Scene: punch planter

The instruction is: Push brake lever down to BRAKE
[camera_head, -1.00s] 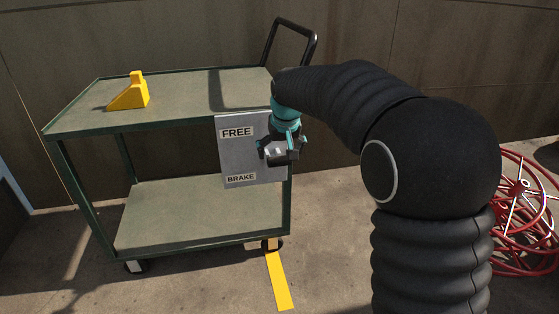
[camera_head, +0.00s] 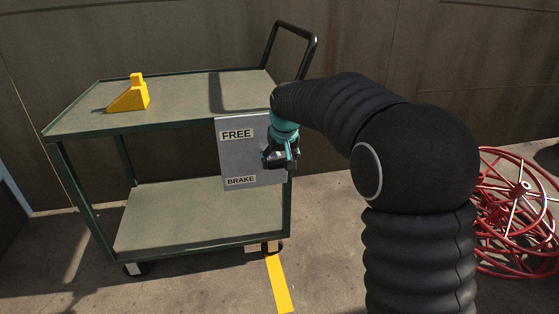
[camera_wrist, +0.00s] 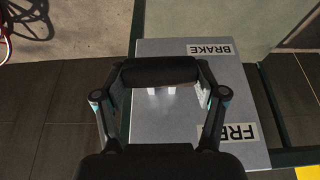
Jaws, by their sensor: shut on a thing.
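The cart's grey panel (camera_head: 236,160) carries a FREE label (camera_head: 237,134) at its top and a BRAKE label (camera_head: 241,181) at its bottom. My gripper (camera_head: 279,159) is at the panel's right side, at a height between the two labels. In the wrist view, which shows the labels upside down, the black lever grip (camera_wrist: 160,72) lies crosswise between my two fingers, and they are shut on it. The lever's stem is mostly hidden. In the head view my gripper covers the lever.
The green cart (camera_head: 165,125) has a yellow wedge (camera_head: 130,95) on its top shelf and a black push handle (camera_head: 309,55) at the back right. A yellow floor strip (camera_head: 280,285) runs beside its front right wheel. Red spoked wheels (camera_head: 515,215) stand at the right.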

